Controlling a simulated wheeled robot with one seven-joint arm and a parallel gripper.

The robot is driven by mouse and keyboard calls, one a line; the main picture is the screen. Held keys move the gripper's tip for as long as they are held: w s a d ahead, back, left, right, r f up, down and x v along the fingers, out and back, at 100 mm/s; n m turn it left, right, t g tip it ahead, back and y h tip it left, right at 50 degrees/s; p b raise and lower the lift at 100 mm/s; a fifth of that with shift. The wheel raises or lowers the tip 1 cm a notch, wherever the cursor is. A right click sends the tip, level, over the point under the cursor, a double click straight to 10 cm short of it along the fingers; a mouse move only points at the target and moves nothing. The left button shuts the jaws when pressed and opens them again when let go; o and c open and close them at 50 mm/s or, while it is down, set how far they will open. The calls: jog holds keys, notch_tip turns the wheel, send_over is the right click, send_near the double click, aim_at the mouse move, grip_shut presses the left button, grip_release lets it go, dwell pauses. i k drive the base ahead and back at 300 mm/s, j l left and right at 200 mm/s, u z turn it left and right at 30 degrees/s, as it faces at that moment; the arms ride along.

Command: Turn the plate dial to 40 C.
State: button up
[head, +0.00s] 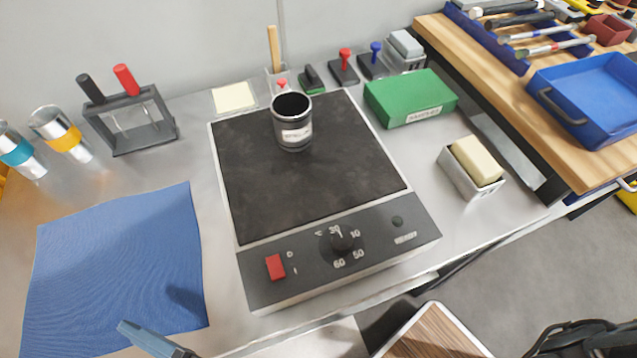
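The hot plate (305,165) stands on the steel bench, with a dark square top and a grey front panel. The dial's exact setting is too small to tell. A red switch (275,267) is left of the dial, and a dark READY lamp (397,222) is to its right. A blue-grey tip of my gripper (150,338) shows at the bottom left, over the blue cloth's front edge, well apart from the dial. Its opening is not clear.
A dark labelled pot (292,122) stands on the plate's back part. A blue cloth (120,265) lies left. A green box (410,97) and a metal holder with a yellow block (472,168) are right. The space in front of the panel is clear.

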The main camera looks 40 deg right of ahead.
aim_at(342, 242)
jog(key=k+j+u, duration=0.1)
jog(key=j+u, duration=0.35)
jog(key=j, duration=0.9)
